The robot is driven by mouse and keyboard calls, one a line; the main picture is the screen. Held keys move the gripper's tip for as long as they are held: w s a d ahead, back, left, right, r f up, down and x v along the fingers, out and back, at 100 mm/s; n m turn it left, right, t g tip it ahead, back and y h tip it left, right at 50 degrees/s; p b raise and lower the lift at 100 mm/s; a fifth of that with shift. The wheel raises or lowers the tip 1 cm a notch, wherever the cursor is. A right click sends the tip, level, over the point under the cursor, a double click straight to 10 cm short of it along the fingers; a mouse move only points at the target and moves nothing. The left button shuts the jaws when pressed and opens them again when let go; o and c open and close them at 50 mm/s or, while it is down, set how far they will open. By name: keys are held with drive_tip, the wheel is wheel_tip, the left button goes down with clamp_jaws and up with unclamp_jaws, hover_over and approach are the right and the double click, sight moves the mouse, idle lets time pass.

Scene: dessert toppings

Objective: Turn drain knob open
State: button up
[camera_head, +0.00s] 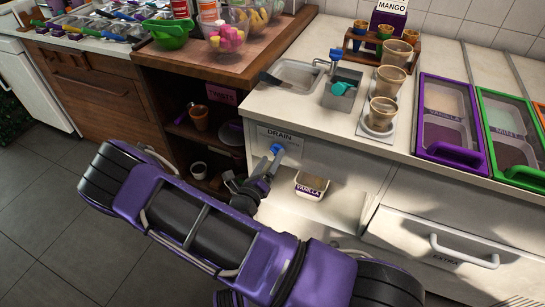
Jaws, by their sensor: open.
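The drain knob (278,149) is a small blue knob on the cabinet front, just under the DRAIN label (279,135). My purple arm comes in from the lower right. My gripper (273,162) is open, with its fingertips just below and close to the knob. I cannot tell whether the fingers touch the knob or stand around it. The small sink (296,72) with its faucet (331,62) is in the counter above and behind the knob.
A VANILLA tub (311,186) sits in the open recess right of my gripper. Brown shelves (215,148) with cups stand to the left. Cups on a stand (379,133) and a purple-framed bin (426,154) are on the counter. The grey floor (60,215) at left is clear.

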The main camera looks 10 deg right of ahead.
drive_tip(key=shift+x, duration=0.95)
drive_tip(key=shift+c, duration=0.3)
clamp_jaws()
